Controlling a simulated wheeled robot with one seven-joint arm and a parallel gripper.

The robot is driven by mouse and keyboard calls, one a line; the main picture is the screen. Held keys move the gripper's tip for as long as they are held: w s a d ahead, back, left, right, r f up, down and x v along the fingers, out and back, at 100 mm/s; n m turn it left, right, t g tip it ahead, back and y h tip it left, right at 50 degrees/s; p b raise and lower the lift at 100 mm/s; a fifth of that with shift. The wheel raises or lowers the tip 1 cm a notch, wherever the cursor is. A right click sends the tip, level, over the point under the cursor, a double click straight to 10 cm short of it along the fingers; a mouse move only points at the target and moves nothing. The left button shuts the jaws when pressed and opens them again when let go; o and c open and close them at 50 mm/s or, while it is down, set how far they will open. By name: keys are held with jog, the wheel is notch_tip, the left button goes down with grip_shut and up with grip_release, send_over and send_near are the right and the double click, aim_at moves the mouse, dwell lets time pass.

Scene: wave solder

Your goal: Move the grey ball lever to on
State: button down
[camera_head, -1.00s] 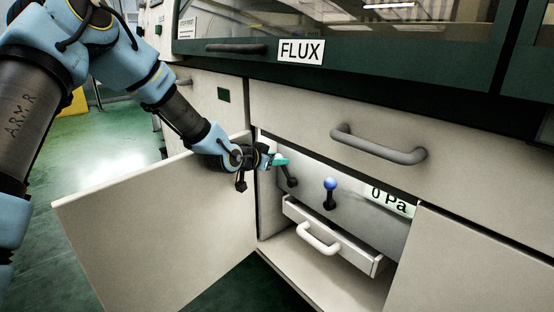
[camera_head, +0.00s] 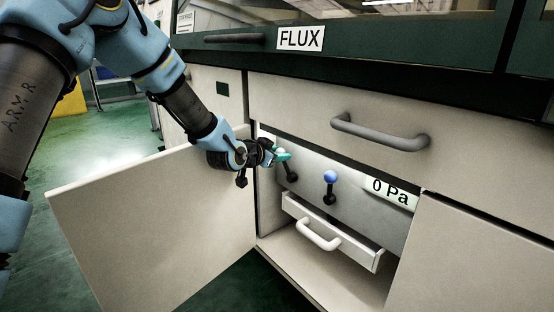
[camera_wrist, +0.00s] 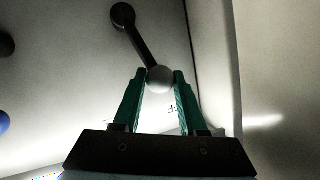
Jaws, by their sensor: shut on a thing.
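The grey ball lever (camera_wrist: 160,79) has a grey ball on a black stem, and the stem runs up and left to a round black pivot in the wrist view. My gripper (camera_wrist: 160,81) has green fingers shut on the ball, one on each side. In the head view my gripper (camera_head: 281,155) is inside the open cabinet at the upper left, and the lever's dark stem (camera_head: 290,173) shows below the fingers. The ball is partly hidden there by the fingers. Part of a label on the panel shows between the fingers, too little to read.
A blue ball lever (camera_head: 330,177) stands to the right, beside a "0 Pa" display (camera_head: 389,191). A small drawer (camera_head: 330,235) with a white handle sits below. The open cabinet door (camera_head: 150,220) is left of the opening, close to my wrist. A drawer handle (camera_head: 380,133) juts out above right.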

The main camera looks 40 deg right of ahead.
jog(key=s+m+b, duration=0.1)
jog(key=b, duration=0.1)
jog(key=s+m+t+h+b, duration=0.1)
jog(key=b, duration=0.2)
jog(key=s+m+t+b, duration=0.1)
jog(key=s+b, duration=0.1)
jog(key=b, duration=0.1)
jog(key=shift+a+f+m, duration=0.1)
jog(key=shift+f+m, duration=0.25)
jog(key=shift+m, duration=0.05)
jog(key=s+m+b, duration=0.1)
jog(key=b, duration=0.1)
jog(key=s+m+t+h+b, duration=0.1)
jog(key=b, duration=0.1)
jog(key=shift+s+a+f+m, duration=0.1)
jog(key=shift+f+m, duration=0.05)
jog(key=shift+m, duration=0.15)
jog(key=shift+s, duration=0.1)
jog(key=c, duration=0.5)
grip_release()
jog(key=shift+c, duration=0.2)
jog(key=f+p+v, duration=0.1)
jog(key=p+v, duration=0.1)
jog(key=v, duration=0.8)
jog(key=shift+s+a+r, duration=0.25)
jog(key=shift+a+r, duration=0.05)
jog(key=shift+a, duration=0.1)
